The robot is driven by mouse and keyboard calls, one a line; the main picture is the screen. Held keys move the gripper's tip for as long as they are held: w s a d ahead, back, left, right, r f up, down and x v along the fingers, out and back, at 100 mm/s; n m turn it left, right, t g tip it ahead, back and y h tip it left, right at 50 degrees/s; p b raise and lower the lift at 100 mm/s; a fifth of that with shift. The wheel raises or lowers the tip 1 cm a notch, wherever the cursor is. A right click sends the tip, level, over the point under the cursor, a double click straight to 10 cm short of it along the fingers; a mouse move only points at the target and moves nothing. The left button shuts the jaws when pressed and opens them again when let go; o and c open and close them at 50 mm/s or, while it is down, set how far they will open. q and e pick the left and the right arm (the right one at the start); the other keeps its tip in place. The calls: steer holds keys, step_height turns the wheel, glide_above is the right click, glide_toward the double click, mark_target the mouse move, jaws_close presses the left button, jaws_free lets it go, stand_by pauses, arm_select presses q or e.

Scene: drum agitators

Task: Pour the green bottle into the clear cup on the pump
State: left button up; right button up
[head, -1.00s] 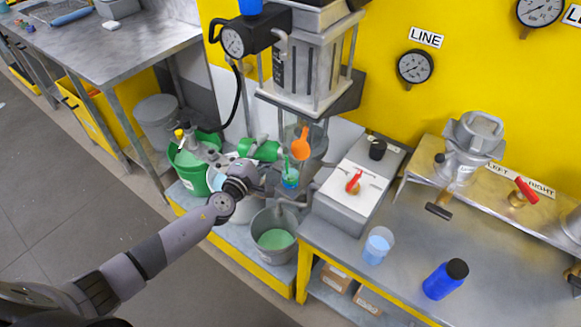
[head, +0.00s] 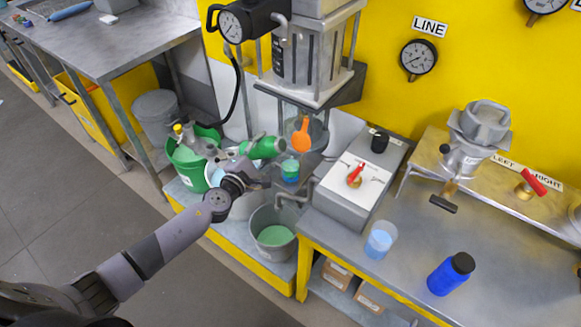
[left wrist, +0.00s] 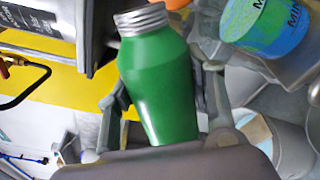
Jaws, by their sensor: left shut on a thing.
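My left gripper (head: 252,166) is shut around the body of the green bottle (head: 265,148), which also shows in the left wrist view (left wrist: 160,90) between the two fingers, with a silver ring at its neck. In the head view the bottle lies tilted nearly level, its neck end to the right with the mouth near the cup. The clear cup (head: 290,172) stands just below and right of it, with green in its upper part and blue lower down. In the left wrist view the cup (left wrist: 262,25) shows a green mark and "MIN" lettering. No stream shows. My right gripper is not in view.
An orange lever (head: 301,134) hangs above the cup. A grey bucket with green liquid (head: 272,236) and a green bucket (head: 187,170) stand low nearby. A grey box with a red lever (head: 354,177), a cup of blue liquid (head: 379,241) and a blue bottle (head: 450,275) are on the bench.

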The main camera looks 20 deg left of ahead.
arm_select(q)
steer(key=shift+w+r, duration=0.15)
steer(key=shift+r, duration=0.65)
steer(key=shift+r+n, duration=0.3)
steer(key=shift+r, duration=0.3)
steer(key=shift+d+n, duration=0.15)
steer(key=shift+n, duration=0.35)
steer(key=f+n+b, duration=0.2)
steer(key=b, duration=0.1)
steer(key=a+f+n+b, duration=0.1)
steer(key=f+n+b, duration=0.1)
steer(key=n+b, duration=0.1)
steer(key=shift+a+f+n+t+h+b, duration=0.2)
steer(key=shift+n+t+h+b, duration=0.1)
steer(key=shift+b, duration=0.1)
steer(key=n, duration=0.1)
steer(key=a+n+b, duration=0.1)
steer(key=n, duration=0.1)
steer(key=shift+w+b, duration=0.15)
steer(key=shift+b, duration=0.15)
steer(key=shift+a+n, duration=0.2)
steer(key=shift+n, duration=0.4)
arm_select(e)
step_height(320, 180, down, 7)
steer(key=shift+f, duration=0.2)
